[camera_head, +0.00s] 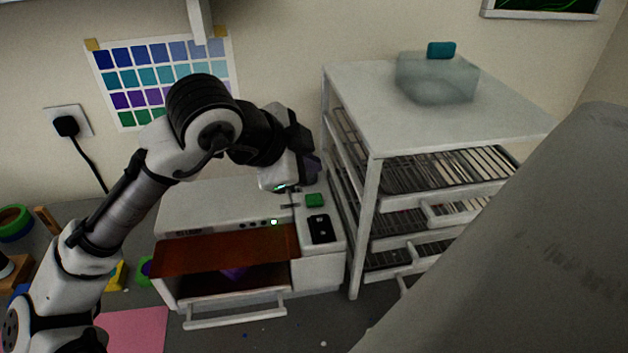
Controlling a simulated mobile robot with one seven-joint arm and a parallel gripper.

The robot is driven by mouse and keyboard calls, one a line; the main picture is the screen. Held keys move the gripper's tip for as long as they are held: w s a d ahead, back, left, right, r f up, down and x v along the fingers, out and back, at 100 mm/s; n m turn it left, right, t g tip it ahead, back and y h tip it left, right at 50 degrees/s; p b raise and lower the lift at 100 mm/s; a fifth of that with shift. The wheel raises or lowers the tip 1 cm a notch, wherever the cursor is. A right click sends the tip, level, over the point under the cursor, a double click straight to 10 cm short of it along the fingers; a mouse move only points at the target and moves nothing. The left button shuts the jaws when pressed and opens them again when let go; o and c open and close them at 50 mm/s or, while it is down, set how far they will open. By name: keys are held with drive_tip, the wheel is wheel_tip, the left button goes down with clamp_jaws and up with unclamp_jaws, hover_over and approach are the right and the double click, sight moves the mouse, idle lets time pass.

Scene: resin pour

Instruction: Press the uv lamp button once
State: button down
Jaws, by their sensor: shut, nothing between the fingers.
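The uv lamp (190,212) is a white box on the bench with an amber front panel (220,252). A faint purple glow shows inside, below the panel. A green square button (315,200) sits on the top of its right-hand section, above a black panel (319,229). My gripper (290,203) is shut and empty, just left of the green button and over the lamp's top. I cannot tell whether its tips touch the lamp. A small bright light (274,222) shows on the lamp's front edge.
A white rack (358,230) with wire shelves and drawers stands close on the right. A translucent block (437,80) with a teal piece is on top. A pink sheet (132,330) and coloured rings (15,222) lie left. A large grey surface blocks the lower right.

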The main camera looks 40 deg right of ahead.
sight(309, 201)
drive_tip(key=shift+f+b, duration=1.2)
drive_tip(key=shift+f, duration=0.95)
drive_tip(key=shift+f, duration=0.1)
drive_tip(key=shift+f, duration=0.3)
drive_tip(key=shift+f+b, duration=0.4)
drive_tip(key=shift+b, duration=0.15)
idle(0.6)
drive_tip(key=shift+r, duration=0.15)
drive_tip(key=shift+r+p, duration=0.7)
drive_tip(key=shift+p, duration=0.05)
wheel_tip(309, 201, up, 5)
drive_tip(key=p, duration=0.4)
